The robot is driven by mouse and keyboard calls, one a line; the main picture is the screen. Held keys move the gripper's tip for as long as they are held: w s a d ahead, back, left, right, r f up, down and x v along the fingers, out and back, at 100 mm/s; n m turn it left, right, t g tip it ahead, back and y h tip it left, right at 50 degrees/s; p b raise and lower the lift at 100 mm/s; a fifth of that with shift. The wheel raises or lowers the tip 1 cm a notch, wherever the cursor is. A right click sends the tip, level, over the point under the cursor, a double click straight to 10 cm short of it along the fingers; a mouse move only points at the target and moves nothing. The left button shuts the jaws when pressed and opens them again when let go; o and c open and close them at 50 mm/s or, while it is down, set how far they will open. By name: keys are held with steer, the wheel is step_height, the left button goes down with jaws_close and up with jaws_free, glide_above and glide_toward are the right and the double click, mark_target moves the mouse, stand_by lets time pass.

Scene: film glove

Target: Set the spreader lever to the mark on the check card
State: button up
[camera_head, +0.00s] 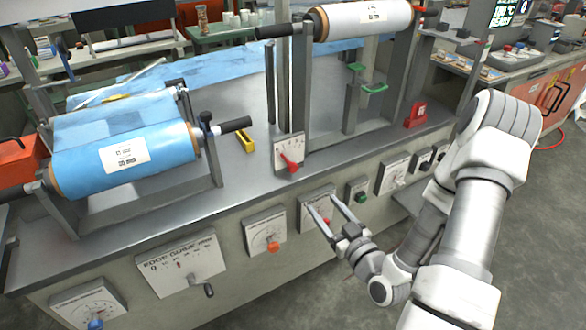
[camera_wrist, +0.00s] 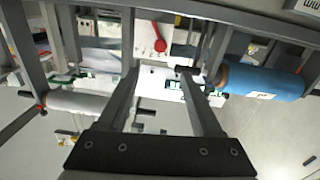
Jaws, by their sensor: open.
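A red lever (camera_head: 290,162) sits on an upright white scale plate (camera_head: 283,145) at the machine's front edge. In the wrist view a red lever (camera_wrist: 159,44) shows beyond my fingertips, apart from them. My gripper (camera_head: 321,204) is open, with nothing seen between its fingers. It is in front of a front panel with a red part (camera_head: 327,221), below and right of the upright plate. Both fingers also show in the wrist view (camera_wrist: 158,72). I cannot tell which lever is the spreader lever. I cannot make out the check card or its mark.
The front face also carries an edge guide panel (camera_head: 181,264), a dial with an orange knob (camera_head: 266,229) and a green button (camera_head: 362,197). A blue film roll (camera_head: 80,165) is at left and a white roll (camera_head: 345,22) at top. Open floor lies in front.

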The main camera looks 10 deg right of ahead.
mark_target(294, 169)
steer(key=b+x, duration=0.6)
steer(key=x, duration=1.1)
steer(key=shift+w+f, duration=0.1)
steer(key=shift+w, duration=0.05)
jaws_close()
